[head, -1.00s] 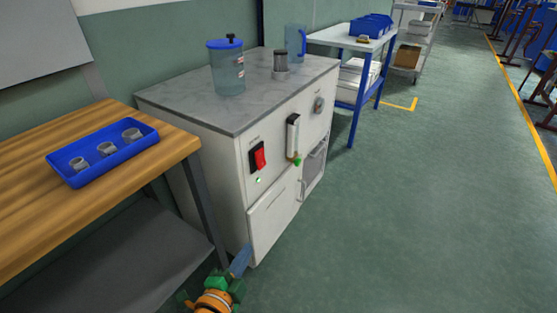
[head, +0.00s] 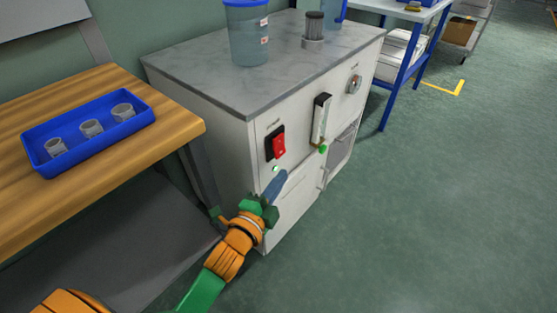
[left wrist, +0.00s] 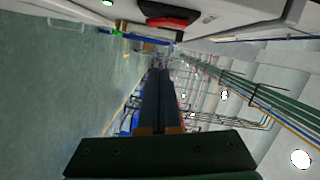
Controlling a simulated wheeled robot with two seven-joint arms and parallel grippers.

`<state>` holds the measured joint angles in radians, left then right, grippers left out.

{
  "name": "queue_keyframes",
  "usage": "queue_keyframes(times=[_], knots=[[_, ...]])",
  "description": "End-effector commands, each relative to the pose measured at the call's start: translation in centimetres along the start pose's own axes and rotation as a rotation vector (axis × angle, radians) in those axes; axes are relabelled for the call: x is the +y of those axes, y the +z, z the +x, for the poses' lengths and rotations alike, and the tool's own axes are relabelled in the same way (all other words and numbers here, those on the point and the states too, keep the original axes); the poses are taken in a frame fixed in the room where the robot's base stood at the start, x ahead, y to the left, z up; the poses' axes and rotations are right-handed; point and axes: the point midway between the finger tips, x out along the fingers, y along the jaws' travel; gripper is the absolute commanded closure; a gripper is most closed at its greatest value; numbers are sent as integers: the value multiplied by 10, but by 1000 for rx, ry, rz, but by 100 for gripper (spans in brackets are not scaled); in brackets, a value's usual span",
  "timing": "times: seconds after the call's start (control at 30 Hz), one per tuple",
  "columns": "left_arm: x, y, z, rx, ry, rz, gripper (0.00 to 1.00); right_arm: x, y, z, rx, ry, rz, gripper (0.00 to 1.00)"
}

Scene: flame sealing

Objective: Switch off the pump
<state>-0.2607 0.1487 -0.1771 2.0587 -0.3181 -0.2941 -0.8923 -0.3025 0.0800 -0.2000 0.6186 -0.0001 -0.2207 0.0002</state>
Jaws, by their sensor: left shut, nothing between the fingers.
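The pump switch (head: 278,147) is a red rocker in a black frame on the front of a white cabinet (head: 295,205). A green light (head: 276,169) glows just below it. My left gripper (head: 284,175) is shut and empty, with its blue-grey fingertips just below and right of the switch, close to the cabinet front. In the left wrist view, the shut fingers (left wrist: 158,75) point ahead, and the red and black switch (left wrist: 170,14) shows at the top, apart from them. My right gripper does not show.
A flowmeter with a green knob (head: 322,149) and a round gauge (head: 354,84) sit right of the switch. A jug (head: 248,38) stands on the cabinet top. A wooden bench with a blue tray (head: 38,158) of cups is at left. The floor at right is clear.

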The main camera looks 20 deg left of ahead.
Motion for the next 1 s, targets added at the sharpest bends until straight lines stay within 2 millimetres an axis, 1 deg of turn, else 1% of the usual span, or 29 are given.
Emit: queue_keyframes(times=[0.03,0.1,0.27,0.3,0.4,0.5,0.63,0.9,0.97,1.0], knots=[[0,0,12,1,-5,1,100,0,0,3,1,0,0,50],[0,0,27,0,-4,-1,100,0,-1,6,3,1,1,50],[1,0,62,1,-3,0,100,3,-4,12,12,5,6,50],[2,8,63,-1,1,5,100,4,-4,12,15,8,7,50],[1,24,66,-1,0,5,100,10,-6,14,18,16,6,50],[1,34,68,0,1,3,100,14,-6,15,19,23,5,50],[0,39,69,0,0,1,100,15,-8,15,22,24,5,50],[0,39,69,0,0,2,100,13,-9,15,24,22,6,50],[3,44,70,-2,-9,38,100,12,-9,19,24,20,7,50],[6,49,71,-2,-21,91,100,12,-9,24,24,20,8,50]])
